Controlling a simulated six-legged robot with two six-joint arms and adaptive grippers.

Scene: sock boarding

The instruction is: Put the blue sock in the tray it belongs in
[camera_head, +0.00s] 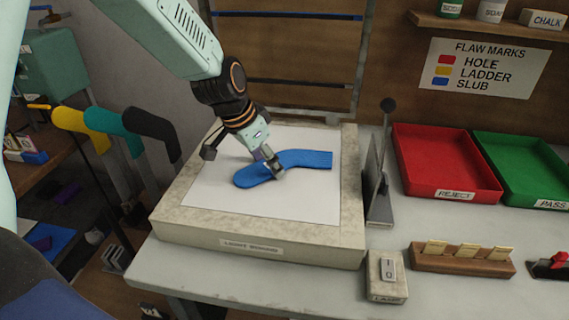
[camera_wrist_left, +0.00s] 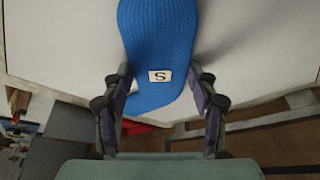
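A blue sock (camera_head: 307,158) lies flat on the white panel of the light board (camera_head: 215,236), its ribbed cuff to the right and its toe to the left. In the left wrist view the sock (camera_wrist_left: 158,40) shows a white label marked S. My left gripper (camera_head: 273,165) is at the middle of the sock in the head view. In the wrist view its fingers (camera_wrist_left: 160,97) are apart, on either side of the sock's end; contact is unclear. The red REJECT tray (camera_head: 455,196) and green PASS tray (camera_head: 551,204) stand at the right and look empty. My right gripper is out of view.
A dark upright stand (camera_head: 380,180) is between the light board and the trays. A lamp switch box (camera_head: 387,290) and a wooden card holder (camera_head: 462,264) are in front. A flaw marks sign (camera_head: 487,68) hangs behind. Yellow, teal and black socks (camera_head: 152,130) stand on forms at left.

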